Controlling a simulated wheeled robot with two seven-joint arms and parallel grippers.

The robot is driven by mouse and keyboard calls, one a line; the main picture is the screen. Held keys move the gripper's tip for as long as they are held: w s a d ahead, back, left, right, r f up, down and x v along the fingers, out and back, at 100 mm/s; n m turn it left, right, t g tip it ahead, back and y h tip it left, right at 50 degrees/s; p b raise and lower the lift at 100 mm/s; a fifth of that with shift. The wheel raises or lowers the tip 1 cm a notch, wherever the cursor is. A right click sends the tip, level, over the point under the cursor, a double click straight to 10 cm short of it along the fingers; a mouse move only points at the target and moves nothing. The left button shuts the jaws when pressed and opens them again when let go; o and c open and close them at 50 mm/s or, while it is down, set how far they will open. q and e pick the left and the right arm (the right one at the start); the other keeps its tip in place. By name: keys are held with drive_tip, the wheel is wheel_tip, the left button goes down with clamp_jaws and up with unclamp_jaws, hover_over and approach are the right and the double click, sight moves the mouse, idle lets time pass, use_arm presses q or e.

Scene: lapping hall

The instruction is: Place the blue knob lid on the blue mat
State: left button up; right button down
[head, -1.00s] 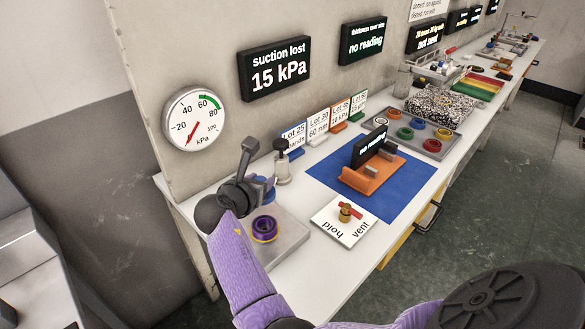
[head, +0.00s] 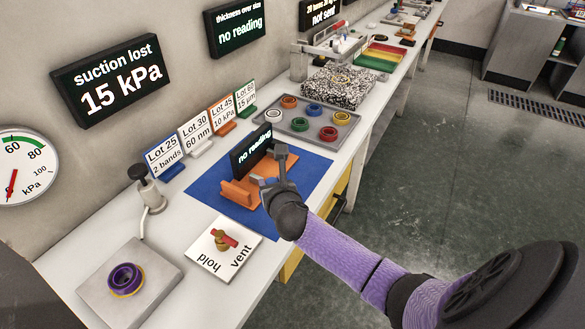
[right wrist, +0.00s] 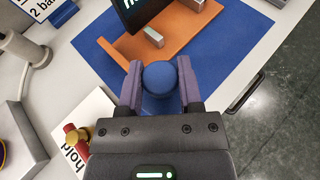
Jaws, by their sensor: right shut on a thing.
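The blue knob lid (right wrist: 160,78) is between the two fingers of my right gripper (right wrist: 160,72) in the right wrist view, its round knob facing the camera. In the head view my right gripper (head: 275,178) is over the near right part of the blue mat (head: 207,187) and hides most of the lid. The mat also shows below the lid in the wrist view (right wrist: 238,48). I cannot tell how high the lid is above it. My left gripper is out of view.
An orange stand (head: 238,192) with a black "no reading" display (head: 251,150) occupies the mat's middle, close beside my gripper. The hold/vent plate (head: 205,262) with a red-handled valve is in front. A grey block (head: 95,290) bears a purple ring. A ring tray (head: 345,118) stands behind.

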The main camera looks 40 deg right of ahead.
drive_tip(key=f+b, duration=0.1)
drive_tip(key=f, duration=0.2)
drive_tip(key=f+b, duration=0.2)
drive_tip(key=f, duration=0.1)
drive_tip(key=f+b, duration=0.2)
drive_tip(key=f, duration=0.1)
drive_tip(key=shift+a, duration=0.25)
drive_tip(key=shift+r, duration=0.25)
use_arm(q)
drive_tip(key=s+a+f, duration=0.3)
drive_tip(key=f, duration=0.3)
use_arm(e)
drive_tip(key=shift+f, duration=0.2)
drive_tip(key=shift+c, duration=1.6)
unclamp_jaws()
drive_tip(key=shift+o, duration=0.3)
drive_tip(key=shift+r+p, duration=0.3)
drive_tip(key=shift+p, duration=0.05)
drive_tip(key=p+v, duration=0.5)
drive_tip(key=v, duration=0.6)
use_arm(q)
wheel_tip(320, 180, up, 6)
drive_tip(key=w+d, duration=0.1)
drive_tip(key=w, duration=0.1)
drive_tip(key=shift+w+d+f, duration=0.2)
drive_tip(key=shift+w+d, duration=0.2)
use_arm(e)
drive_tip(key=shift+s+a+r, duration=0.1)
drive_tip(key=shift+s+a, duration=0.05)
drive_tip(key=shift+s, duration=0.3)
